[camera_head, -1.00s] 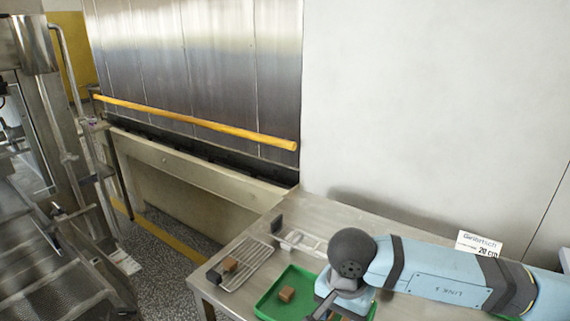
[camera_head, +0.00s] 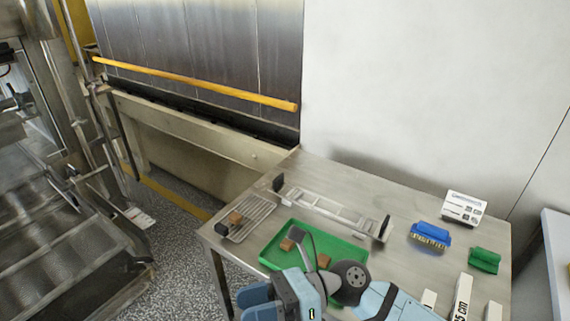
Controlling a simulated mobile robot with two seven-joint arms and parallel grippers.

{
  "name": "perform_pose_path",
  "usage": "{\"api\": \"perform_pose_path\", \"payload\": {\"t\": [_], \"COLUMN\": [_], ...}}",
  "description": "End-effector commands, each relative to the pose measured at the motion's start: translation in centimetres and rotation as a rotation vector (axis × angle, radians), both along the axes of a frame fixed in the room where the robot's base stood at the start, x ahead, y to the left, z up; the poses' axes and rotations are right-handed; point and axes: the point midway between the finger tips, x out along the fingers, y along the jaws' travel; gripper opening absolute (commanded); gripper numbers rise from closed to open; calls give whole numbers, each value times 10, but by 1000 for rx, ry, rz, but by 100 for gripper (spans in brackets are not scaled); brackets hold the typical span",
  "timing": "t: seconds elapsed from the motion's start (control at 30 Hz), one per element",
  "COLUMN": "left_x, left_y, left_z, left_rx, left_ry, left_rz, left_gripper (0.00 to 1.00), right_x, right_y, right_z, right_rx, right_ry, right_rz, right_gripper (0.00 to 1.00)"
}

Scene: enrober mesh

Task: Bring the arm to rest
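One arm of mine, which I take to be the right one, comes in from the bottom right of the head view. Its gripper (camera_head: 304,250) is over the green tray (camera_head: 345,245), with a dark finger among the brown cubes. One brown cube (camera_head: 287,244) is left of the finger and another brown cube (camera_head: 323,261) is right of it. Whether the finger touches either cube, and whether the gripper is open or shut, I cannot tell. My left gripper is not in view.
On the steel table (camera_head: 400,190) are a wire rack (camera_head: 250,222) with a brown cube (camera_head: 235,218), a metal frame (camera_head: 330,212), a blue brush (camera_head: 430,236), a green item (camera_head: 484,260) and a white sign (camera_head: 463,207). A yellow rail (camera_head: 200,84) runs behind.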

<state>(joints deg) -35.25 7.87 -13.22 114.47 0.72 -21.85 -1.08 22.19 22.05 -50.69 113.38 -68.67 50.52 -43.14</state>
Motion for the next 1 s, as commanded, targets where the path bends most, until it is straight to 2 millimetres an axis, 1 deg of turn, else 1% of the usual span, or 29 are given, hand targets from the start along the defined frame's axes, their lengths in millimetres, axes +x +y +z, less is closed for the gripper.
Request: {"api": "perform_pose_path", "payload": {"t": [0.03,0.07,0.1,0.17,0.2,0.27,0.3,0.37,0.4,0.47,0.5,0.57,0.6,0.67,0.7,0.8,0.83,0.87,0.9,1.0], "left_x": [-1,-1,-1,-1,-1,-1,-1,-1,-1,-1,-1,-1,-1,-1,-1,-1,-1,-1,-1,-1], "left_y": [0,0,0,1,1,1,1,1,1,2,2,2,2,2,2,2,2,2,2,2], "left_z": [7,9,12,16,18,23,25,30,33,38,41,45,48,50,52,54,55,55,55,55], "left_rx": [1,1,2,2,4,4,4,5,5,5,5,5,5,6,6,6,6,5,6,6], "left_ry": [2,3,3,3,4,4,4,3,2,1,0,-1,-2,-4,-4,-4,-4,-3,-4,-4], "left_rz": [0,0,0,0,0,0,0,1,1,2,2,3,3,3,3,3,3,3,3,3], "left_gripper": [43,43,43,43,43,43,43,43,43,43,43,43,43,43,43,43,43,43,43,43], "right_x": [6,12,22,37,47,61,68,74,75,70,63,46,33,13,0,-27,-33,-38,-43,-47], "right_y": [-3,-6,-12,-26,-38,-58,-73,-98,-115,-141,-159,-182,-195,-212,-220,-236,-238,-240,-243,-245], "right_z": [12,17,21,21,16,4,-8,-33,-52,-85,-109,-142,-162,-188,-202,-226,-231,-235,-239,-243], "right_rx": [85,134,197,290,350,441,502,595,656,754,819,914,972,1052,1097,1187,1205,-1201,-1193,-1186], "right_ry": [184,293,441,666,818,1048,1202,1434,1587,1818,1968,2173,2291,2444,2528,2681,2711,-2693,-2666,-2638], "right_rz": [-81,-129,-192,-283,-343,-431,-489,-573,-629,-710,-763,-834,-875,-927,-957,-1006,-1017,1009,998,984], "right_gripper": [46,46,46,46,46,46,46,46,46,46,46,46,46,46,46,46,46,46,46,46]}}
